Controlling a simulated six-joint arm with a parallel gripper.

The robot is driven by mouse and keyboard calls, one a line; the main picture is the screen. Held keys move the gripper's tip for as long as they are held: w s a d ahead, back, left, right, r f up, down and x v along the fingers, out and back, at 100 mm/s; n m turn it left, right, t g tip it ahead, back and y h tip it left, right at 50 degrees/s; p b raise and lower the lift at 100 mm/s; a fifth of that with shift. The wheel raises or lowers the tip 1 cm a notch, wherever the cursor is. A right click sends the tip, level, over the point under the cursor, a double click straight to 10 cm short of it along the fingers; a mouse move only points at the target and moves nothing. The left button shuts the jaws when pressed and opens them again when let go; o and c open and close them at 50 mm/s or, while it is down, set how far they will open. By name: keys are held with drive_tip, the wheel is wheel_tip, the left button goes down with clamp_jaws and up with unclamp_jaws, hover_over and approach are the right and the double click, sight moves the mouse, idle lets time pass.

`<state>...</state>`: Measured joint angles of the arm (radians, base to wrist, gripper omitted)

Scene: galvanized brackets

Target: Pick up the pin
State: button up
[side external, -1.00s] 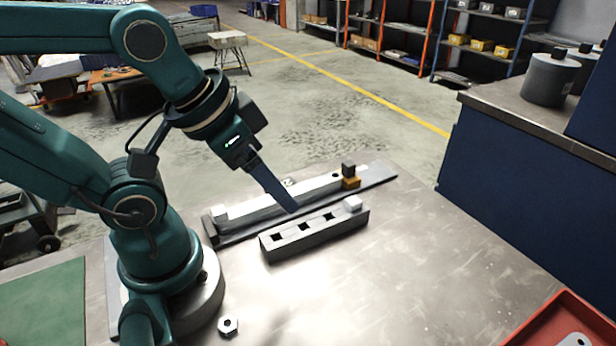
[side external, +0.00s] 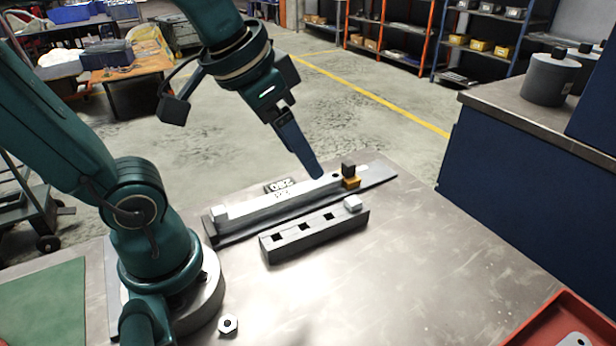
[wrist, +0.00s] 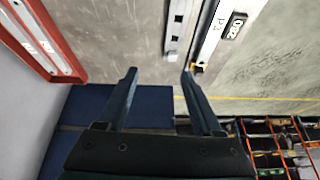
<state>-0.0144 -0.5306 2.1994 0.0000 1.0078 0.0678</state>
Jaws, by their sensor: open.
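A pale square-headed piece, apparently the pin (side external: 352,203), sits upright in the right end hole of a dark holder block (side external: 285,247). Several other square holes along the holder are empty. In the wrist view the pin (wrist: 172,56) shows small at the holder's near end, between the fingertips in the picture. My gripper (side external: 318,174) is above the right part of the long pale bar, behind and left of the pin and apart from it. In the wrist view my gripper (wrist: 158,73) is open with nothing between its fingers.
The pale bar (side external: 260,205) lies on a dark base behind the holder, with an orange and black block (side external: 350,178) at its right end. A hex nut (side external: 228,324) and a red tray (side external: 560,325) are nearer. The table right of the holder is clear.

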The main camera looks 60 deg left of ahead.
drive_tip(key=w+a+g, duration=0.1)
drive_tip(key=w+g, duration=0.1)
drive_tip(key=w, duration=0.4)
drive_tip(key=g, duration=0.3)
hover_over(354, 200)
wheel_tip(354, 200, down, 9)
drive_tip(key=shift+w+d+r, duration=0.1)
drive_tip(key=shift+f, duration=3.6)
clamp_jaws()
